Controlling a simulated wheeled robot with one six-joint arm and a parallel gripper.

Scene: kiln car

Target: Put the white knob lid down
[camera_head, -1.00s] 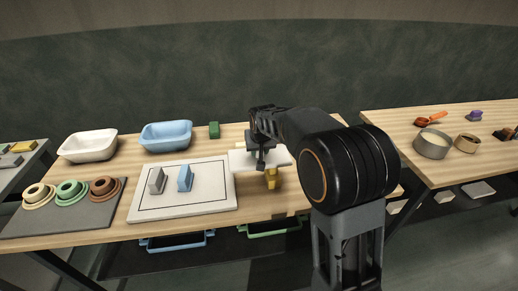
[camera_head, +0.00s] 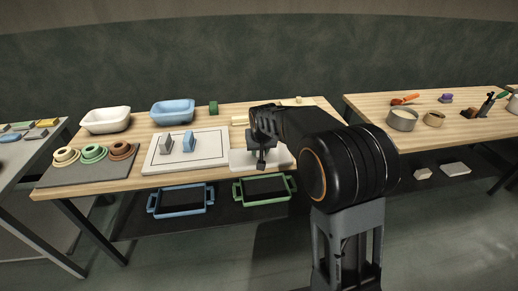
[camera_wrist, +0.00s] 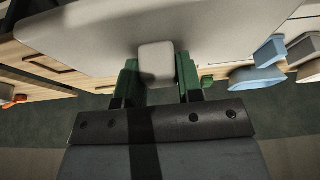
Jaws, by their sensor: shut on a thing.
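The white knob lid (camera_head: 243,163) is a pale slab held by my gripper (camera_head: 262,152) at the front edge of the main table in the head view. In the wrist view, my gripper's green fingers (camera_wrist: 157,80) are shut on both sides of its square knob. The lid's broad plate (camera_wrist: 90,30) fills much of the top of that view. My arm hides part of the lid in the head view, and I cannot tell how far it is above the table.
A white board (camera_head: 160,167) with a grey and a blue block lies left of the lid. White (camera_head: 106,121) and blue basins (camera_head: 173,112) stand behind. A grey mat (camera_head: 62,176) holds ring-shaped pieces. Blue (camera_head: 181,201) and green trays (camera_head: 264,189) hang below. A second table (camera_head: 372,104) stands right.

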